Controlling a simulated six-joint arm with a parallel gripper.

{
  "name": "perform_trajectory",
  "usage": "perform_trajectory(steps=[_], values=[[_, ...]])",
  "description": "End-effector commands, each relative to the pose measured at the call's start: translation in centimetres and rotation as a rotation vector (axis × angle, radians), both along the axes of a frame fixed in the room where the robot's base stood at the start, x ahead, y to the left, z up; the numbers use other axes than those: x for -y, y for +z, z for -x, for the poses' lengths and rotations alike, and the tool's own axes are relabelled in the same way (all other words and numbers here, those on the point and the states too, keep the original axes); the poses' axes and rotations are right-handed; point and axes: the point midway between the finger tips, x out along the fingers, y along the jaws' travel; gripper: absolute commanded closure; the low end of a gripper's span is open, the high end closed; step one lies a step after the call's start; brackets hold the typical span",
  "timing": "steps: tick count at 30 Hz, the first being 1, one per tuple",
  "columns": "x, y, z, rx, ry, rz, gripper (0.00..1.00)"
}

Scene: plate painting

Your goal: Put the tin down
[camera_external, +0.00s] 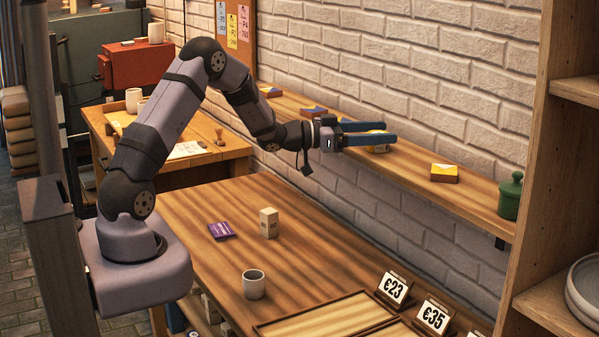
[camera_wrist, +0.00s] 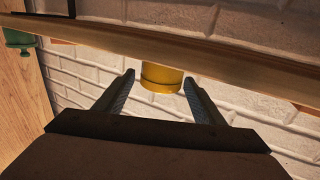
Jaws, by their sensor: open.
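The tin (camera_external: 378,149) is yellow and round. It stands on the wall shelf, partly hidden by my fingers in the external view. My gripper (camera_external: 390,133) is at the shelf, with its fingers reaching around the tin. In the wrist view, which is upside down, the tin (camera_wrist: 162,78) sits between the open fingertips of my gripper (camera_wrist: 160,78). A small gap shows on each side of it. Its base meets the shelf's wood there.
The table below holds a beige carton (camera_external: 268,222), a purple packet (camera_external: 221,231), a grey cup (camera_external: 254,284) and price signs (camera_external: 394,289).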

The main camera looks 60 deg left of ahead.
Motion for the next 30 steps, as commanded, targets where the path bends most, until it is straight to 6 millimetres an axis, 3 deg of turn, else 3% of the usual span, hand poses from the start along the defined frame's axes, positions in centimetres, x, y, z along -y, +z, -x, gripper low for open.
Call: perform_trajectory(steps=[18,24,30], values=[[-3.9,-0.2,8.8,0.001,0.005,-0.001,0.37],[-4.5,-0.1,10.6,0.0,0.002,0.0,0.37],[-4.7,-0.1,11.0,0.0,0.001,0.001,0.33]])
